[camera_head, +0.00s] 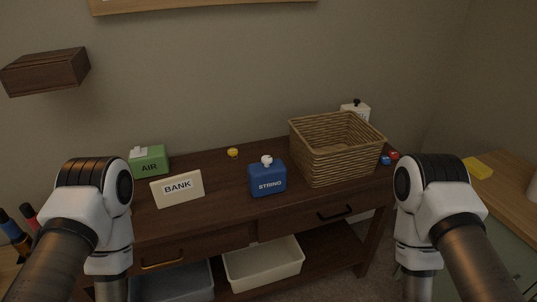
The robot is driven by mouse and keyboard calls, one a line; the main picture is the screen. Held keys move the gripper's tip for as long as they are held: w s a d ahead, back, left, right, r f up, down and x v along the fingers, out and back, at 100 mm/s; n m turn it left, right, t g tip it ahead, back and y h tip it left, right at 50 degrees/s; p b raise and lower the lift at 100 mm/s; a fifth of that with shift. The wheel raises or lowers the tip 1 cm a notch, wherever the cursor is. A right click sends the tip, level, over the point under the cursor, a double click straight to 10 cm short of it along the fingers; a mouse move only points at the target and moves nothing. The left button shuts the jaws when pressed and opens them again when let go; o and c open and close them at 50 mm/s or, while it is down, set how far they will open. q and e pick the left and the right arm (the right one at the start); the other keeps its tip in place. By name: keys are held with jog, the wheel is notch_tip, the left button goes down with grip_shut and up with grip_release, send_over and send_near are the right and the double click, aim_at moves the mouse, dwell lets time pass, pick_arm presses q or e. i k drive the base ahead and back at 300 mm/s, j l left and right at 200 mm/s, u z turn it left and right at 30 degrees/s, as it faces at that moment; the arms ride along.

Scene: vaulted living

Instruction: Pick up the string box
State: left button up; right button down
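The string box (268,174) is a small blue box with a white knob on top and white lettering on its front. It stands upright on the dark wooden console table (224,205), near the front edge and left of the wicker basket (340,158). Nothing holds it. My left arm comes in at the lower left and my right arm at the lower right, both in front of the table. Both arms run out of the bottom of the picture, and neither gripper's fingers show.
A cream BANK card (177,189) and a green AIR box (149,164) stand left of the string box. A small yellow thing (233,153) lies behind. Small red and blue things (390,159) lie right of the basket. Bare tabletop separates the card and string box.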

aim_at(263, 181)
jog(key=i+l+u, duration=0.1)
jog(key=l, duration=0.25)
jog(key=i+l+u, duration=0.1)
jog(key=l, duration=0.3)
jog(key=i+l+u, duration=0.1)
jog(key=i+l, duration=0.15)
jog(key=l, duration=0.1)
